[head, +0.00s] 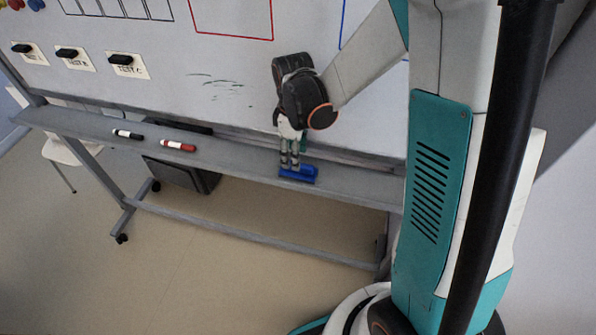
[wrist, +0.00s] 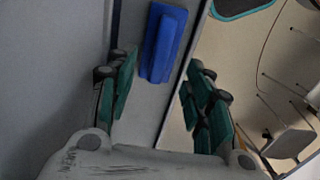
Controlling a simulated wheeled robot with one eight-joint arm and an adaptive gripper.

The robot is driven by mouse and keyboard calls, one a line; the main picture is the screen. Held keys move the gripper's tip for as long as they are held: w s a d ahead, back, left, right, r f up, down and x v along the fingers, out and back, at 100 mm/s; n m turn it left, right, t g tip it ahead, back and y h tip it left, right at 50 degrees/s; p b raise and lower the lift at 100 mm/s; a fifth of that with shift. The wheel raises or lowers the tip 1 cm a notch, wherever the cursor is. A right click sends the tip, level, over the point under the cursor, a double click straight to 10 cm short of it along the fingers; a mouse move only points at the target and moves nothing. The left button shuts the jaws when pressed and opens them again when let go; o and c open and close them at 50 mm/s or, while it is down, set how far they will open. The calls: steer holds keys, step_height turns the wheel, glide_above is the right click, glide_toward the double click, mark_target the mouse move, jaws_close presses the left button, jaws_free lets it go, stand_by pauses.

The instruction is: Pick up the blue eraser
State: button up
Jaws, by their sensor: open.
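The blue eraser (head: 298,174) lies on the whiteboard's tray (head: 235,160), toward its right part in the head view. In the wrist view the eraser (wrist: 163,43) lies lengthwise along the tray (wrist: 146,100), just beyond the fingertips. My gripper (head: 290,163) is above the eraser in the head view and hides part of it. In the wrist view my gripper (wrist: 160,78) is open, with one finger to the left and one to the right, and nothing between them. I cannot tell whether a finger touches the eraser.
A black marker (head: 128,134) and a red marker (head: 178,146) lie on the tray to the left. The whiteboard (head: 150,90) rises behind the tray, with dark smudges on it and several black-topped labelled pieces at left. A white chair (head: 66,150) stands at far left.

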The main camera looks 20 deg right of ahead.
steer(key=shift+d+f+b, duration=0.1)
steer(key=shift+f+b, duration=0.5)
steer(key=shift+f, duration=2.25)
steer(key=c, duration=0.7)
